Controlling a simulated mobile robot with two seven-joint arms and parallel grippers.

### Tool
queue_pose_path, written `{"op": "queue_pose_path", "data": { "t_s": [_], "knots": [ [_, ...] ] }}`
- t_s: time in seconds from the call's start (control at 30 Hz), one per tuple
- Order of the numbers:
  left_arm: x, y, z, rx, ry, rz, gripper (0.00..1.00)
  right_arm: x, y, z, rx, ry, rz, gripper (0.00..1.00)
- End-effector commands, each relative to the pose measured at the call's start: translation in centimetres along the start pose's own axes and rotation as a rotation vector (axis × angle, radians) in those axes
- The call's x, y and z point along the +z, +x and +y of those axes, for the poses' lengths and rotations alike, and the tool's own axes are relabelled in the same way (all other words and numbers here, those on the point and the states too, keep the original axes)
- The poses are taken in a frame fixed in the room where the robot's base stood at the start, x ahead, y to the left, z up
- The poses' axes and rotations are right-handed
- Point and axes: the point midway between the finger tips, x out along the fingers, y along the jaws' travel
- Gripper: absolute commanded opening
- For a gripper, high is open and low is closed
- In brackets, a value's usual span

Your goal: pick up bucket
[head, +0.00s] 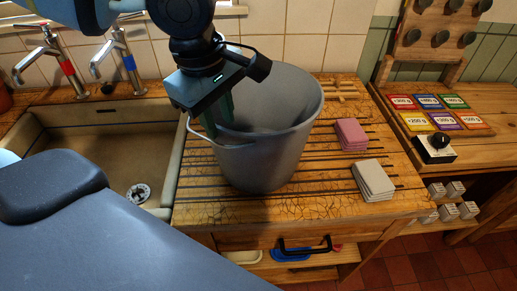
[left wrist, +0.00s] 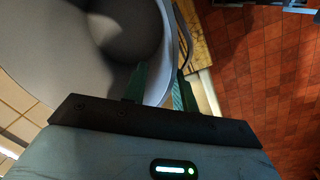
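A grey bucket (head: 265,155) stands upright on the slatted wooden worktop, right of the sink. Its thin wire handle (head: 203,140) hangs down at the left side. My left gripper (head: 216,117) reaches down from above at the bucket's left rim. In the left wrist view, my left gripper's (left wrist: 160,88) green fingers stand apart, one inside the bucket (left wrist: 110,50) and one outside, with the wall between them. Space shows beside the inner finger. The fingertips are partly hidden in the head view. My right gripper is not in view.
A sink (head: 95,150) with two taps lies left. Pink cloths (head: 350,134) and pale grey cloths (head: 373,180) lie right of the bucket. A second bench holds coloured cards (head: 436,112) and a black knob box (head: 435,148). The tiled wall is close behind.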

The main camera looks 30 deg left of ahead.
Motion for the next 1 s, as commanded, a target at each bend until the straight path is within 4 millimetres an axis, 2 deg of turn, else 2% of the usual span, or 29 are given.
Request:
{"op": "queue_pose_path", "data": {
  "t_s": [0.3,0.63,0.83,1.0],
  "knots": [
    [-0.5,4.2,-0.6,-0.005,0.000,-0.001,0.28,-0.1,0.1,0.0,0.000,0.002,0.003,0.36],
    [-0.5,4.8,-0.5,0.000,-0.001,-0.001,0.28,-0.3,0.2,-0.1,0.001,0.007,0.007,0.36],
    [-0.5,4.7,-0.5,0.000,-0.001,-0.001,0.02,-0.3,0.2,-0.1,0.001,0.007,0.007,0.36],
    [-0.5,4.7,-0.5,0.000,-0.001,-0.001,0.00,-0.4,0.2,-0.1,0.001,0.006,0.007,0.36]
  ]
}}
